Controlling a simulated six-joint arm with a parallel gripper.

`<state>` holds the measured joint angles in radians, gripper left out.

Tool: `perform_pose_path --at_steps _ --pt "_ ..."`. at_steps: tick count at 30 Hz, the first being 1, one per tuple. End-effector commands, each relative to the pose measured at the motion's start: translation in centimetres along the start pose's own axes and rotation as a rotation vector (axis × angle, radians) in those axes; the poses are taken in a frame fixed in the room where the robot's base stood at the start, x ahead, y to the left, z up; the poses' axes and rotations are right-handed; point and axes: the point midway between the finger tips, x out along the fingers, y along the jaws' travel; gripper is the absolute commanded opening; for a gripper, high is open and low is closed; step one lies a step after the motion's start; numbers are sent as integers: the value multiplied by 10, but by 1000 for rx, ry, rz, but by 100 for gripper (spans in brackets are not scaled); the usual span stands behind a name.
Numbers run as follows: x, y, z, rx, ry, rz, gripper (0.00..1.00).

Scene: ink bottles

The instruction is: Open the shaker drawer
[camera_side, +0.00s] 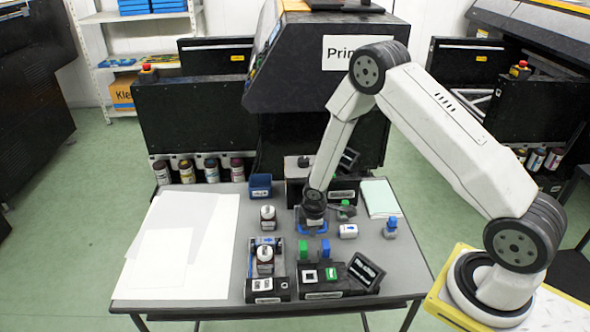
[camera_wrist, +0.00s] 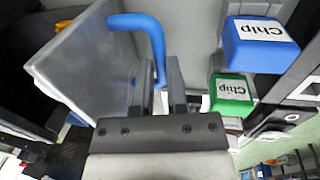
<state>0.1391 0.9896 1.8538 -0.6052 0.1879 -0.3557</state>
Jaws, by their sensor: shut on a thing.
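My gripper (camera_side: 313,224) points down in the middle of the table in the side view, in front of a dark boxy device (camera_side: 345,193). In the wrist view my gripper (camera_wrist: 164,82) has its two fingers close together around the lower end of a bent blue handle (camera_wrist: 140,22). The handle also shows as a blue strip (camera_side: 313,231) under my gripper in the side view. A grey metal panel or box (camera_wrist: 85,62) lies left of the handle in the wrist view. I cannot tell from these views how far the drawer is out.
Blue (camera_wrist: 258,48) and green (camera_wrist: 231,92) blocks marked Chip stand close on the right in the wrist view. A white-capped bottle (camera_side: 268,217) and a lying bottle (camera_side: 348,231) flank my gripper. White sheets (camera_side: 170,255) cover the table's left.

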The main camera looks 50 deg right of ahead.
Motion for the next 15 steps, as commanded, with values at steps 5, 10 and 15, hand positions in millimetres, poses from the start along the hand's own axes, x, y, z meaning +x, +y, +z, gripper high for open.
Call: perform_pose_path --at_steps 5,10,15 --pt "-2 -8 -1 0 5 -1 0" --pt "-2 -8 -1 0 5 0 0" --pt "-2 -8 -1 0 5 0 30"
